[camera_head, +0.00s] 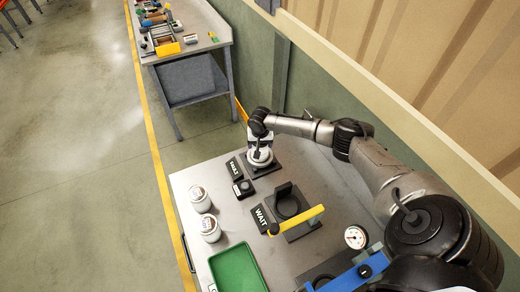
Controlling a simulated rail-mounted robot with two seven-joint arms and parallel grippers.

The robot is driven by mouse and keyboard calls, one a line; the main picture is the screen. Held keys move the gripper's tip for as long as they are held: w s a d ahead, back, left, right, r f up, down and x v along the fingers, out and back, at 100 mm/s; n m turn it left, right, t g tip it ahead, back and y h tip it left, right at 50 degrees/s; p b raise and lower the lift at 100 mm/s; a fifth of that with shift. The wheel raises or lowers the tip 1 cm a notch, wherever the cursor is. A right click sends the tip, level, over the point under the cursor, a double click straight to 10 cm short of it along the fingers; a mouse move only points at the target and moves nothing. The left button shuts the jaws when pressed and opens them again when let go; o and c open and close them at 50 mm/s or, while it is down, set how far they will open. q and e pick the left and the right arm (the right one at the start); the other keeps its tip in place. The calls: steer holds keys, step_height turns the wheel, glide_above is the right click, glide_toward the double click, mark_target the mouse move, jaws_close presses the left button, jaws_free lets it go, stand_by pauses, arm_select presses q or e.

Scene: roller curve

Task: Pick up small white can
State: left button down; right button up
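Two small white cans with printed labels stand upright at the left edge of the grey table, a farther one (200,199) and a nearer one (211,228). My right arm comes in from the right side and reaches over the back of the table. My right gripper (260,146) points down at a round white item (261,158) on a black base. Whether its fingers touch or hold this item is too small to tell. The gripper is well apart from the two cans. My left gripper is not in view.
A green tray (238,269) lies at the front left. A black fixture with a yellow lever (298,220) and WAIT sign (262,218) fills the middle. A button box (243,188) and a dial gauge (355,237) stand nearby. Another bench (190,45) stands farther back.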

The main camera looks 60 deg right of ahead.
steer(key=c, duration=0.4)
steer(key=shift+r, duration=0.2)
steer(key=shift+r, duration=0.25)
steer(key=r, duration=0.3)
steer(key=shift+s+d+r, duration=0.15)
steer(key=shift+s+r, duration=0.1)
steer(key=shift+r, duration=0.05)
steer(key=s+r, duration=0.6)
steer(key=s, duration=0.5)
steer(key=shift+d+r+b, duration=0.3)
steer(key=shift+d, duration=0.15)
